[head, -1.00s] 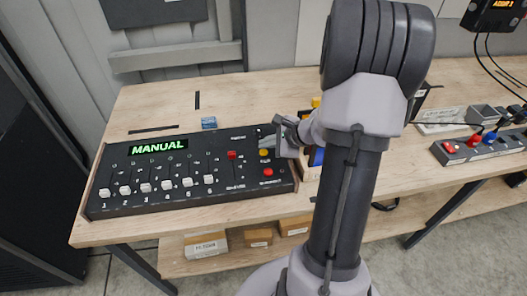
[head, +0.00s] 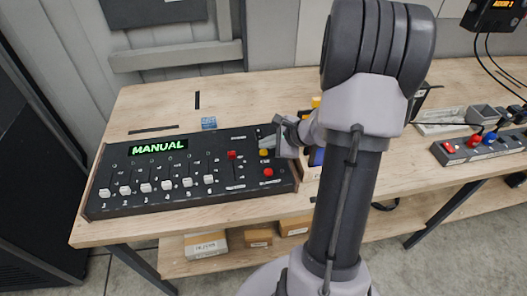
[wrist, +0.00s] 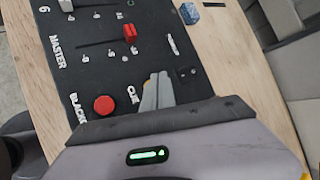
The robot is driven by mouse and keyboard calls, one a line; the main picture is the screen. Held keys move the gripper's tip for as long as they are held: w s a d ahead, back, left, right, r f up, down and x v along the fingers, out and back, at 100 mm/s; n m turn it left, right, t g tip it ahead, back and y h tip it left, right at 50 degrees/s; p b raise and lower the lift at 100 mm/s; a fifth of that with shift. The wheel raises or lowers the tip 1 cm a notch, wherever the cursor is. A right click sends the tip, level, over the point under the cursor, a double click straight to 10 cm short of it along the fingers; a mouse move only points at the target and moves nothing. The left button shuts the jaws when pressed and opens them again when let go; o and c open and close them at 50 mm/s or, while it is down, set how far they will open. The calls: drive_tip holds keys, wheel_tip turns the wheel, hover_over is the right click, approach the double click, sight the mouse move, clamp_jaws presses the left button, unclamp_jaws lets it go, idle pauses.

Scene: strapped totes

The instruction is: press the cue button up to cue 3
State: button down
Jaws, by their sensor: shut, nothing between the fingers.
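The black control console (head: 120,205) lies on the wooden bench. Its green display (head: 159,146) reads MANUAL. A yellow button (head: 264,152) sits on its right side, above a red button (head: 268,172). My gripper (head: 265,133) is shut and empty over the console's upper right corner, just above the yellow button in the picture. In the wrist view the shut fingers (wrist: 158,80) are beside the CUE lettering and hide the yellow button. The red button (wrist: 104,105) shows there by the partly covered BLACK lettering. I cannot tell whether the fingertips touch the panel.
The console has several white sliders (head: 146,188) and a red master slider (head: 232,155). A small blue block (head: 208,123) lies behind it. A grey box with coloured buttons (head: 480,145) stands at the right. My arm hides the bench's middle.

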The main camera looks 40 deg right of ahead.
sight(266, 153)
drive_tip(key=shift+f, duration=0.1)
drive_tip(key=shift+f+b, duration=0.35)
drive_tip(key=shift+b, duration=0.3)
drive_tip(key=shift+f+b, duration=0.35)
drive_tip(key=shift+b, duration=0.15)
idle(0.5)
drive_tip(key=shift+r, duration=0.1)
drive_tip(key=shift+r+p, duration=0.5)
drive_tip(key=shift+r, duration=0.25)
wheel_tip(266, 153, up, 5)
drive_tip(key=p, duration=0.3)
drive_tip(key=shift+p, duration=0.4)
drive_tip(key=shift+w, duration=0.1)
idle(2.1)
